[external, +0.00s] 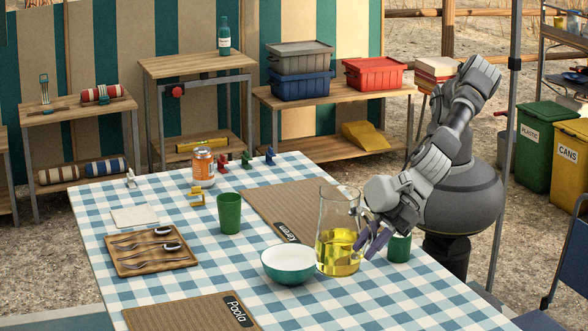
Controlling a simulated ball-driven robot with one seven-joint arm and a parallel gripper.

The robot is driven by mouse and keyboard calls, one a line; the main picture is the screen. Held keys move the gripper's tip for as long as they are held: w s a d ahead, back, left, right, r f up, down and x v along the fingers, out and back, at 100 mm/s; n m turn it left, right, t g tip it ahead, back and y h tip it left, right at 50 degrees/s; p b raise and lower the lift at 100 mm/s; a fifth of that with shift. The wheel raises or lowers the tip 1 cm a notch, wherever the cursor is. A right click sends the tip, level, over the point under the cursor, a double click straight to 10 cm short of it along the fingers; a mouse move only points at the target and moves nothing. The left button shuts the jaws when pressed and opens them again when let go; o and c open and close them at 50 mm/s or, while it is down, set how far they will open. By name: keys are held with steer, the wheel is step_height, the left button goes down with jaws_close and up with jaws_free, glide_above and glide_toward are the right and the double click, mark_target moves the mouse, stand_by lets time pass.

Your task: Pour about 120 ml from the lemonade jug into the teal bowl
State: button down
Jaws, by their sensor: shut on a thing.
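The lemonade jug (338,240) is clear glass with yellow liquid in its lower part. It stands upright at the right side of the checked table, and I cannot tell whether its base touches the cloth. My gripper (366,238) is shut on the jug from the right, low on its side. The teal bowl (288,267), white inside, sits just left of the jug and in front of it. The inside that shows looks empty. The far finger is partly hidden by the jug and the near finger.
A green cup (399,247) stands close right of my gripper; another green cup (229,213) stands left. Woven mats (275,207) lie behind the jug and at the front (190,318).

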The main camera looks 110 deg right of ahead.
step_height(320, 180, down, 8)
steer(key=shift+r, duration=0.3)
